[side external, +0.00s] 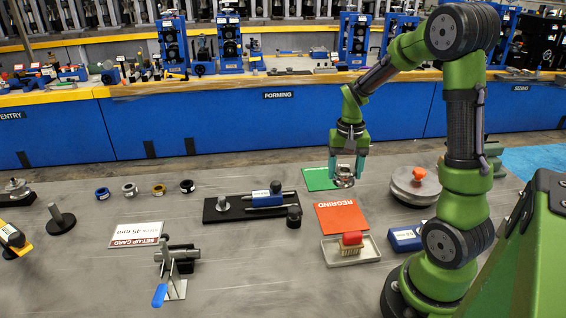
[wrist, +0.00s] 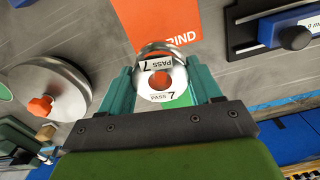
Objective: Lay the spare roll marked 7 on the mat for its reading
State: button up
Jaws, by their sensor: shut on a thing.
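My gripper (side external: 346,172) is shut on a metal roll (side external: 345,183) at the right side of the green mat (side external: 313,180). In the wrist view the roll (wrist: 150,93) sits between the two teal fingers, with white labels reading PASS 7 and an orange-red centre. A strip of the green mat (wrist: 184,99) shows beside the roll there. The gripper and roll hide part of the mat. I cannot tell whether the roll touches the mat or hangs just above it.
A red REGRIND mat (side external: 342,219) lies nearer, with a brush tray (side external: 334,256) before it. A round grey disc with an orange knob (side external: 413,190) stands right. A black gauge board (side external: 225,215), several rings (side external: 129,189) and a set-up card (side external: 122,238) lie left.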

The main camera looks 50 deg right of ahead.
jog(key=shift+n, duration=0.7)
jog(key=s+f, duration=0.1)
jog(key=s+a+f, duration=0.1)
jog(key=s, duration=0.1)
jog(key=shift+s+a+f, duration=0.1)
jog(key=shift+s+f, duration=0.15)
jog(key=shift+f, duration=0.15)
send_over(325, 180)
jog(key=shift+w+f, duration=0.2)
jog(key=shift+f, duration=2.25)
jog(key=shift+f, duration=0.15)
jog(key=o, duration=1.1)
jog(key=shift+s, duration=0.1)
